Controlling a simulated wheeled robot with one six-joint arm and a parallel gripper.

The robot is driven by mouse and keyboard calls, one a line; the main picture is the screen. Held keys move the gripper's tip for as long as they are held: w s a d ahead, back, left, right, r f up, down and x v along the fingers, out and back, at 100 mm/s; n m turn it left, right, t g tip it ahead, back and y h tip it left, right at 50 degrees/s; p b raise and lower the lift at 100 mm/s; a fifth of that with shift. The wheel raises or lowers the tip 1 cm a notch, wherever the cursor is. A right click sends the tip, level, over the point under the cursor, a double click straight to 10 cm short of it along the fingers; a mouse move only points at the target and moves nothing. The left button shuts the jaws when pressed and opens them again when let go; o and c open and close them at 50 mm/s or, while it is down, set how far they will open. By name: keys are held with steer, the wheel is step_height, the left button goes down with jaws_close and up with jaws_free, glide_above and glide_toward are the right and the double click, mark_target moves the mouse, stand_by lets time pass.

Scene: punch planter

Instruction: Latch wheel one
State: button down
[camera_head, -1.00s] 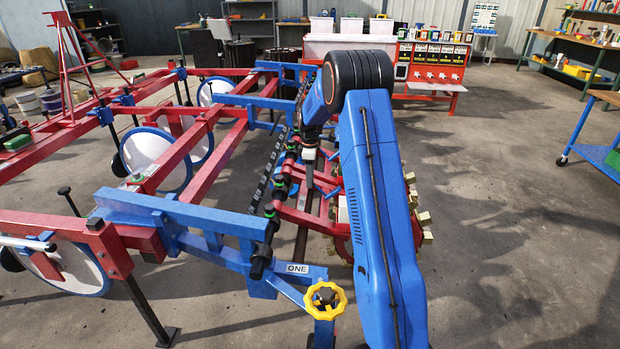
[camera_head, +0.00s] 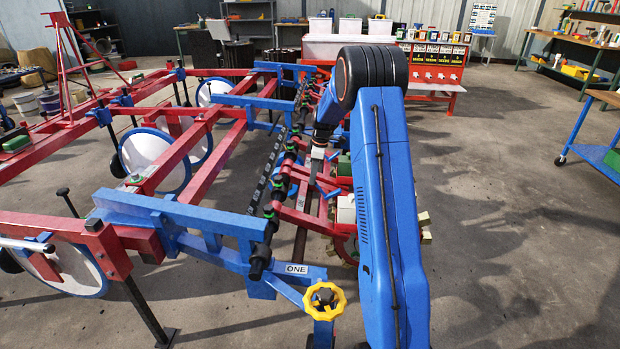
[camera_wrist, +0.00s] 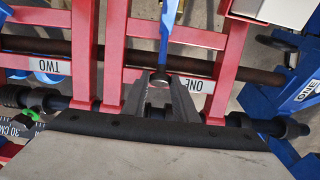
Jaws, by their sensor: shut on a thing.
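In the wrist view my gripper (camera_wrist: 160,82) is shut on the end of a blue lever (camera_wrist: 168,32), which runs up the picture between two red arms. A white plate reading ONE (camera_wrist: 200,86) sits just right of my fingers, upside down in the picture. In the head view the red punch wheel (camera_head: 347,247) with pale blocks on its rim stands at the near end of the row, partly hidden by my arm. Whether the latch is engaged cannot be told.
A TWO plate (camera_wrist: 52,67) marks the neighbouring unit. A black bar (camera_wrist: 80,104) crosses close to my fingers. In the head view a yellow handwheel (camera_head: 325,300) and a blue bracket labelled ONE (camera_head: 297,269) stand at the near end. Open floor (camera_head: 500,250) lies to the right.

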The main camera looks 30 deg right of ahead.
mark_target(341, 190)
steer(key=s+d+t+y, duration=0.1)
steer(key=d+y, duration=0.1)
steer(key=s+d+t+y, duration=0.2)
steer(key=s+d+r+t+y, duration=0.1)
steer(key=d+y, duration=0.1)
steer(key=d, duration=0.1)
steer(key=shift+s+d+y, duration=0.1)
steer(key=shift+s+y, duration=0.2)
steer(key=shift+s, duration=0.1)
steer(key=shift+s+d+f+t+y, duration=0.3)
steer(key=shift+s+d+t+y, duration=0.2)
steer(key=shift+d+t+y, duration=0.3)
steer(key=shift+s+d+f, duration=0.3)
steer(key=shift+s+d, duration=0.1)
steer(key=shift+d, duration=0.1)
steer(key=shift+f, duration=0.1)
steer(key=c, duration=1.4)
jaws_free()
steer(key=shift+s+d, duration=0.1)
steer(key=shift+c, duration=0.2)
